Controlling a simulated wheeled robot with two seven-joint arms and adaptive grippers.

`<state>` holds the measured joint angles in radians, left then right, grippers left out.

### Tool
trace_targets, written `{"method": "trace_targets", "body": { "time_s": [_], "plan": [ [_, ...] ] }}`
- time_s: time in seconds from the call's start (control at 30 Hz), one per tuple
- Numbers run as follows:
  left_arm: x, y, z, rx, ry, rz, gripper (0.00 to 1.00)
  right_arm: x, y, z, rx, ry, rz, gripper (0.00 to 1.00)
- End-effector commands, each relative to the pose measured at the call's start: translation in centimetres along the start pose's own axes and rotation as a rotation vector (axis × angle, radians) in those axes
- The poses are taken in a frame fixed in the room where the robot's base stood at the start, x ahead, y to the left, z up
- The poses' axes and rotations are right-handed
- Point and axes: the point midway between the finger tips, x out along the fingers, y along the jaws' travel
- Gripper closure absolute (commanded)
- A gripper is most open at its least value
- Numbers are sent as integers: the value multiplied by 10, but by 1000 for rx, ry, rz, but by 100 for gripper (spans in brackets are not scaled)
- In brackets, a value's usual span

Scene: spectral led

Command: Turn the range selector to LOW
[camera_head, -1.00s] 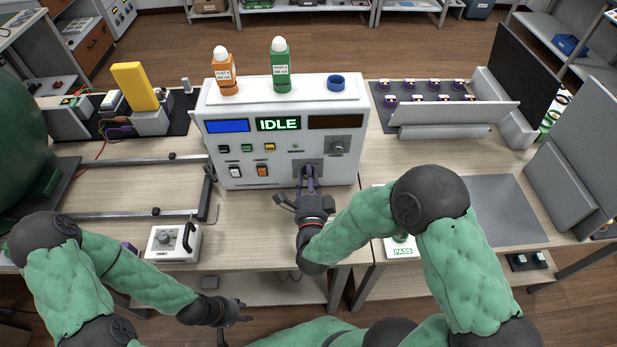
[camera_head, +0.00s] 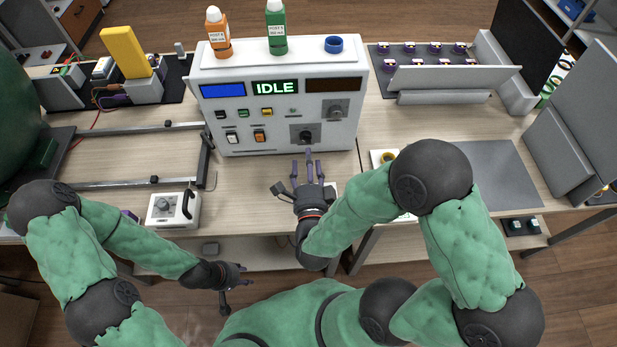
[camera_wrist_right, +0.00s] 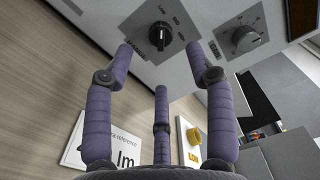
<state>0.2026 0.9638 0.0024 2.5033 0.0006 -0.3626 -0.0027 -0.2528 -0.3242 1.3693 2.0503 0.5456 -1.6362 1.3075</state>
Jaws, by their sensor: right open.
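The white instrument box (camera_head: 265,141) stands on the bench and its display reads IDLE. A black knob (camera_head: 307,136) on a grey plate, low on the front panel, looks like the range selector.
A grey dial (camera_head: 337,111) sits above right of the knob. Orange (camera_head: 217,32) and green (camera_head: 277,28) bottles and a blue ring (camera_head: 334,44) stand on the box. A small white device (camera_head: 173,209) lies front left.

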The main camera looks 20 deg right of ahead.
Motion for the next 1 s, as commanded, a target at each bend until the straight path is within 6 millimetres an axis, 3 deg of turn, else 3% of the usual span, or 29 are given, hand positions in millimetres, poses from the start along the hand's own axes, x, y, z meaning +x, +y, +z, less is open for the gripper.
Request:
{"method": "trace_targets", "body": {
  "time_s": [0.13, 0.4, 1.0],
  "plan": [
    [0, 0, 0, 0, 0, 0, 60, -26, -1, 1, 0, -6, -2, 45],
    [0, 0, 0, 0, 0, 0, 60, -47, 0, 1, 1, -3, -1, 45],
    [0, 0, 0, 0, 0, 0, 60, -51, 0, 0, 0, 0, -1, 45]
  ]
}}
